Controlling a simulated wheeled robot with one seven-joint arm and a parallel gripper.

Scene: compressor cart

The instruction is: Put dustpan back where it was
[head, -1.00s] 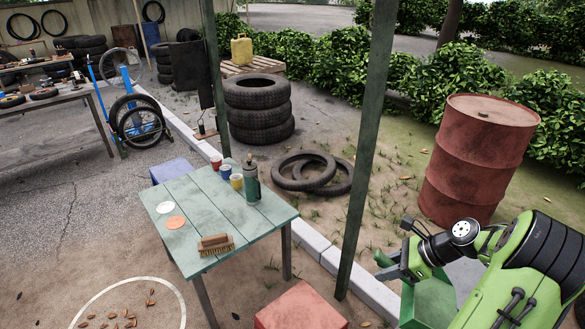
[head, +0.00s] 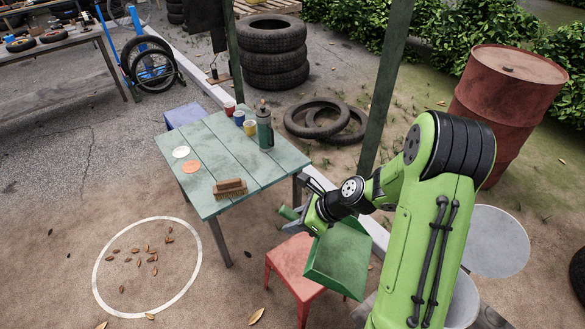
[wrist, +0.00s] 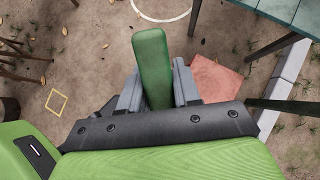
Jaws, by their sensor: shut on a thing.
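The green dustpan (head: 342,257) hangs in the air in front of my arm in the head view, over the red stool. My gripper (head: 305,212) is shut on its handle. In the wrist view the green handle (wrist: 152,62) stands between the two grey fingers of my gripper (wrist: 158,92). The dustpan's pan is not visible in the wrist view. A white circle (head: 196,262) with several brown leaves in it lies on the ground at the left. A yellow square outline (wrist: 66,94) on the ground shows in the wrist view.
A green table (head: 215,150) with a brush (head: 230,187), cups and a bottle (head: 265,130) stands left of my gripper. The red stool (head: 285,262) is close below. A dark post (head: 383,85) and red barrel (head: 500,100) stand beyond. Ground around the circle is open.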

